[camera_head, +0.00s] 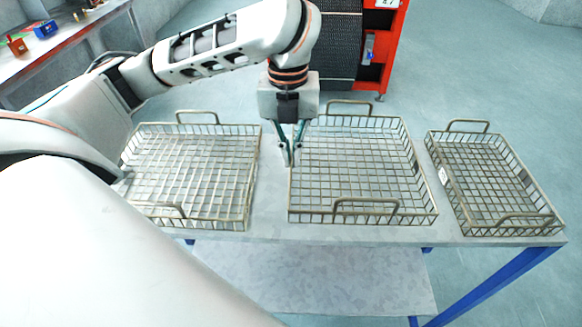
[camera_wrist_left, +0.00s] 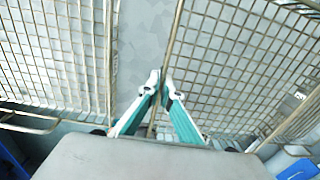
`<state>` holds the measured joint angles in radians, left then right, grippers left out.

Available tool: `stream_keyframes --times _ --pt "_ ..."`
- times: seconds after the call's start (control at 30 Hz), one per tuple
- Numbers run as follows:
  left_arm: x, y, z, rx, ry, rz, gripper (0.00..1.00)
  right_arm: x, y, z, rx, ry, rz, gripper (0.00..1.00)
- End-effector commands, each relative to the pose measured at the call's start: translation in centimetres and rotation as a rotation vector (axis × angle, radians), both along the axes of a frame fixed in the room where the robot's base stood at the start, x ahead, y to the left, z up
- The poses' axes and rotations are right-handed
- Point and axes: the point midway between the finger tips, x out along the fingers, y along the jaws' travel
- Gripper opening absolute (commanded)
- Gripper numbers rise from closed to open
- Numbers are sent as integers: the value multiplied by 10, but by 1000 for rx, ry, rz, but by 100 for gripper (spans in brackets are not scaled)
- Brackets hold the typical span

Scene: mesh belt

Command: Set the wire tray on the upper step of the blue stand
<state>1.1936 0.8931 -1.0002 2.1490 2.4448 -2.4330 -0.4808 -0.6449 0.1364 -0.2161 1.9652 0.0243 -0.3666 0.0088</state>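Three wire trays lie on a grey table: a left tray (camera_head: 190,165), a middle tray (camera_head: 355,165) and a narrower right tray (camera_head: 490,180). Each has raised loop handles at its near and far ends. My left gripper (camera_head: 290,160) points down at the left side wall of the middle tray. In the left wrist view its fingertips (camera_wrist_left: 160,80) close together on the rim of that tray (camera_wrist_left: 225,60). The left tray also shows there (camera_wrist_left: 60,55). No stepped blue stand is clearly visible. My right gripper is out of view.
The table (camera_head: 270,205) has blue legs (camera_head: 490,285) and a lower grey shelf (camera_head: 310,275). A red rack (camera_head: 395,45) stands behind. A bench (camera_head: 65,35) with small coloured items is at the far left. Narrow gaps separate the trays.

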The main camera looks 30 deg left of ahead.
Motion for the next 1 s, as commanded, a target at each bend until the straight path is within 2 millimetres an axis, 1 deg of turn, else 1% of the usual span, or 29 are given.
stream_keyframes --times 0.1,0.2,0.27,0.67,0.7,0.77,1.0 --pt "-1 -1 -16 -1 4 -1 0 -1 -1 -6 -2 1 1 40" --pt "-1 -1 -28 -1 4 -1 0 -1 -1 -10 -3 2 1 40" --pt "-1 -1 -32 -2 3 0 0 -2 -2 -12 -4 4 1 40" --pt "0 0 -34 -1 1 0 0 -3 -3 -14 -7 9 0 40" --pt "0 0 -36 1 2 0 6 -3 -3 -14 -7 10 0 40" --pt "0 0 -36 0 1 0 21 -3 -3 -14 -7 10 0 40" --pt "0 0 -36 0 1 0 21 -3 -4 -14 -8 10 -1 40"
